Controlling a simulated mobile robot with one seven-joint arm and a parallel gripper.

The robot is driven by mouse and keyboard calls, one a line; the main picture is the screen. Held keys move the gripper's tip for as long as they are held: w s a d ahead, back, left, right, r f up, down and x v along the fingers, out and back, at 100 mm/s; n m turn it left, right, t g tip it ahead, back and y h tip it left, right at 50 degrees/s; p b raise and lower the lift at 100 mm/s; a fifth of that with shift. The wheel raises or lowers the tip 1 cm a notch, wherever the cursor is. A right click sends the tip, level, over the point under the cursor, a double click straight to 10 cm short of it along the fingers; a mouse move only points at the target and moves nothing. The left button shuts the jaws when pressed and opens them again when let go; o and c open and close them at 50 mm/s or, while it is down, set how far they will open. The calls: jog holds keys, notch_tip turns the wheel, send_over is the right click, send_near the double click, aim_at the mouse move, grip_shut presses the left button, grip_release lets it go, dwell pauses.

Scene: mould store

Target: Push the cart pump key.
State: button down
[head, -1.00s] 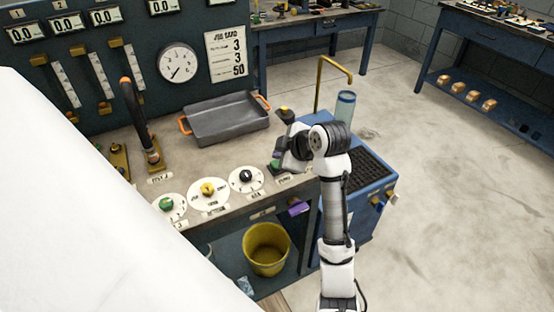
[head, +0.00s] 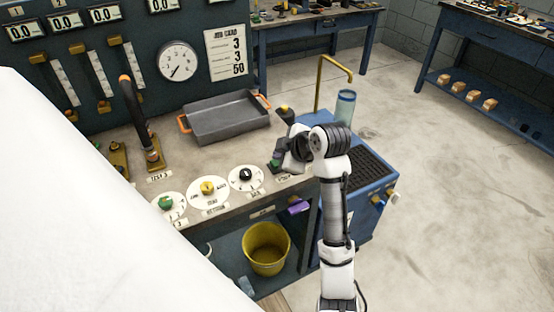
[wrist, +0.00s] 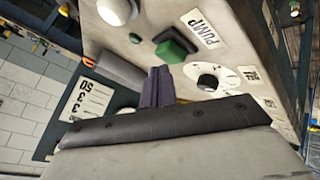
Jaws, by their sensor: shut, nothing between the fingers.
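A green block-shaped key (wrist: 175,48) on a dark base shows in the wrist view, next to a label reading PUMP (wrist: 205,28). My gripper (wrist: 157,75) is shut and empty, with its dark fingers together just below the key in that picture. Whether the fingertips touch the key cannot be told. In the head view my gripper (head: 279,160) is over the front right corner of the bench, and it largely hides the key there. The blue cart (head: 362,218) with a black grid top stands right of the bench, partly behind my arm.
White dials with knobs (head: 208,189) line the bench's front edge. A grey tray (head: 225,118) with orange handles lies behind them. A brass spout (head: 334,62) and a clear cylinder (head: 345,106) rise by the cart. A yellow bucket (head: 266,248) is below. Open floor lies right.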

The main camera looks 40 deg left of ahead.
jog(key=shift+f+b, duration=0.35)
jog(key=shift+f, duration=0.15)
dwell(0.4)
jog(key=shift+r, duration=0.15)
jog(key=shift+r+p, duration=0.75)
jog(key=shift+r, duration=0.05)
jog(key=shift+r, duration=0.1)
notch_tip(320, 180, up, 6)
jog(key=p, duration=0.4)
jog(key=shift+p, duration=0.4)
jog(key=shift+a, duration=0.1)
